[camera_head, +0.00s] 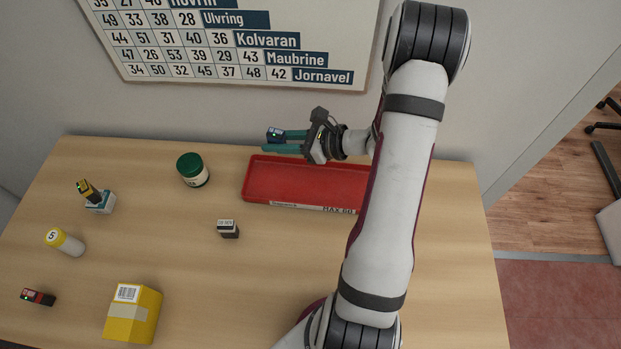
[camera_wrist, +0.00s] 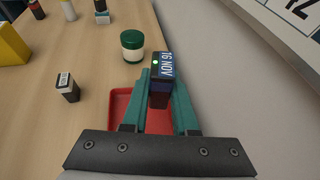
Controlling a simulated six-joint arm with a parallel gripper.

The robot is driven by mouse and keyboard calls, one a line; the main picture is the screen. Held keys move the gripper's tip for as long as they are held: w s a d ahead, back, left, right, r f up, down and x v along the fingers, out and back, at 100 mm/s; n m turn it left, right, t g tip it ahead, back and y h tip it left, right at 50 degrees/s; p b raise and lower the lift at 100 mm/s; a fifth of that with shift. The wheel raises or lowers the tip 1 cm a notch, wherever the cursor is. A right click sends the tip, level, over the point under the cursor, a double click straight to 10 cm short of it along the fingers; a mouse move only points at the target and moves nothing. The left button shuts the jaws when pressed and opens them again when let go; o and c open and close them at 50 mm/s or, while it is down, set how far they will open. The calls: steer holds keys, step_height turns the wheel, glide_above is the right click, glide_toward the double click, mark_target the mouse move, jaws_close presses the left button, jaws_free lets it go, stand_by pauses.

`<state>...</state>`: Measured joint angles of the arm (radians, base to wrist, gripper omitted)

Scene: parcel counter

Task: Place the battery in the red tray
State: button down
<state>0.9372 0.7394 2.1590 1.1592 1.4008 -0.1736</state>
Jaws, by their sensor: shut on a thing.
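My gripper (camera_head: 272,142) has teal fingers and is shut on a dark battery block with a blue label (camera_head: 276,134). In the wrist view the block (camera_wrist: 160,80) sits between the fingertips, with "16 NOV" and a small green light on its face. The red tray (camera_head: 300,180) is a shallow rectangle at the back of the counter, empty where it shows. My arm hides its right end. In the head view the gripper and block appear just behind the tray's back-left edge, raised; their exact height is hard to tell.
A green-lidded jar (camera_head: 193,170) stands left of the tray. A small dark block with a white label (camera_head: 228,229) stands in front. A yellow-black block (camera_head: 88,191) on a white-teal box, a yellow-white cylinder (camera_head: 65,242), a red-black block (camera_head: 38,297) and a yellow carton (camera_head: 132,313) are farther left.

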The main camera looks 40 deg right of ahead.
steer(key=s+d+m+t+h, duration=0.1)
steer(key=s+d, duration=0.4)
steer(key=s, duration=0.4)
steer(key=s+d+m+h, duration=0.1)
steer(key=s+d, duration=0.3)
steer(key=s, duration=0.4)
glide_above(315, 187)
step_height(315, 187, down, 7)
steer(key=shift+s+r, duration=0.1)
steer(key=shift+s, duration=0.05)
steer(key=f, duration=0.4)
steer(key=shift+w+f, duration=0.15)
steer(key=shift+w, duration=0.05)
steer(key=shift+f, duration=0.15)
steer(key=c, duration=0.7)
jaws_free()
